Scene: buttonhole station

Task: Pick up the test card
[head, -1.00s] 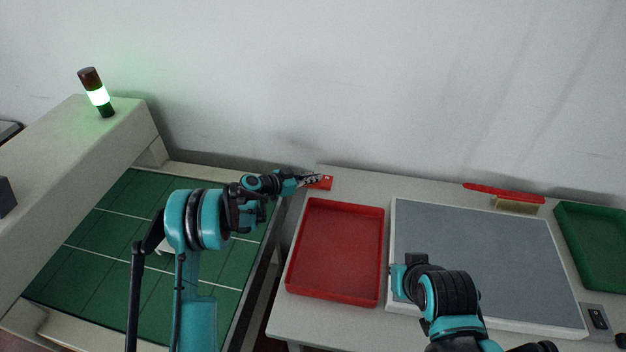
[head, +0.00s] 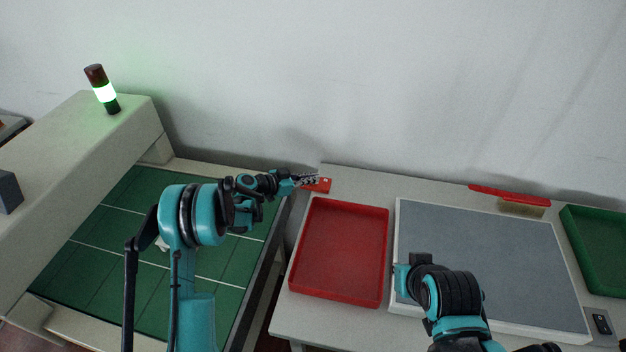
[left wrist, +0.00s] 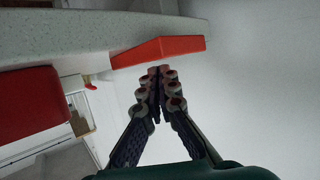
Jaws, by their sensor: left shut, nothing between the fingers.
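The orange-red test card (head: 321,185) lies at the back left corner of the work table. In the left wrist view the card (left wrist: 160,50) shows as a flat orange-red block at the table edge, just beyond my fingertips. My left gripper (head: 310,180) is shut and empty, its tips at the card; I cannot tell whether they touch it. The closed fingers also show in the left wrist view (left wrist: 157,82). My right arm reaches in over the grey mat's front left, but its fingers are hidden.
A red tray (head: 341,296) stands in front of the card. The grey mat (head: 490,250) fills the table's middle, with a red-handled brush (head: 510,196) behind it and a green tray (head: 605,285) at right. A green-topped bed (head: 100,262) with a lit signal lamp (head: 105,92) is at left.

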